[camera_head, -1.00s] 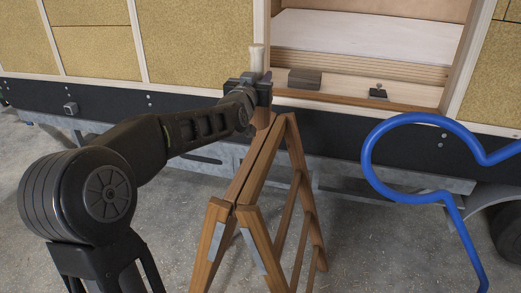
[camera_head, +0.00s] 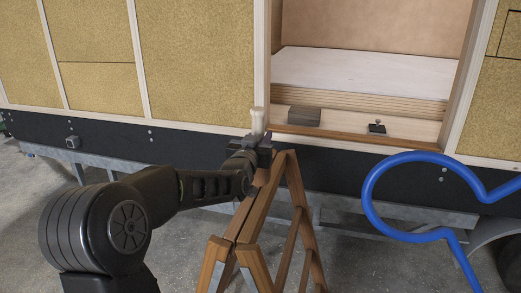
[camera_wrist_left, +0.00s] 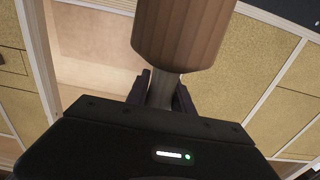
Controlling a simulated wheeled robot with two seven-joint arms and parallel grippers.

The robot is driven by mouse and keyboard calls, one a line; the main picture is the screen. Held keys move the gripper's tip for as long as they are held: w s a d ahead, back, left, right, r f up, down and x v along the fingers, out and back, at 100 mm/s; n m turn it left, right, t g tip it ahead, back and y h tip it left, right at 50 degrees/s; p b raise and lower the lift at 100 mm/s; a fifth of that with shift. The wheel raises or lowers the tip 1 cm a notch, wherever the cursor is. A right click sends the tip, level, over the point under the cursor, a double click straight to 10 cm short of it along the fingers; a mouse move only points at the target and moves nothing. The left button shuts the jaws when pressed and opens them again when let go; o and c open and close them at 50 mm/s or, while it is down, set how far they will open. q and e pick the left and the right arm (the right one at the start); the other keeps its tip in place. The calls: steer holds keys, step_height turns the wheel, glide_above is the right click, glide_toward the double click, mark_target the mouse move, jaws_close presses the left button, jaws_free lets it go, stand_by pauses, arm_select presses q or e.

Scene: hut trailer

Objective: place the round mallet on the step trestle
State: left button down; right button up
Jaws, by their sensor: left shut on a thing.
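The round mallet shows as a pale handle end (camera_head: 258,118) standing up out of my left gripper (camera_head: 260,146) in the head view. In the left wrist view its round brown wooden head (camera_wrist_left: 183,35) is beyond the fingers, and my left gripper (camera_wrist_left: 162,92) is shut on the handle. The mallet is roughly upright, head down. The brown wooden step trestle (camera_head: 246,222) stands below, and the gripper is over its far end. The mallet head is mostly hidden in the head view, so I cannot tell whether it touches the trestle. My right gripper is out of view.
A hut trailer wall (camera_head: 200,60) rises just behind the trestle. On its open doorway's sill are a dark block (camera_head: 304,116) and a small black item with a knob (camera_head: 377,129). A bent blue tube (camera_head: 368,192) stands at the right.

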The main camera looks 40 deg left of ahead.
arm_select(q)
steer(key=shift+r, duration=0.1)
steer(key=shift+f, duration=1.9)
steer(key=shift+f, duration=0.15)
steer(key=c, duration=1.1)
jaws_free()
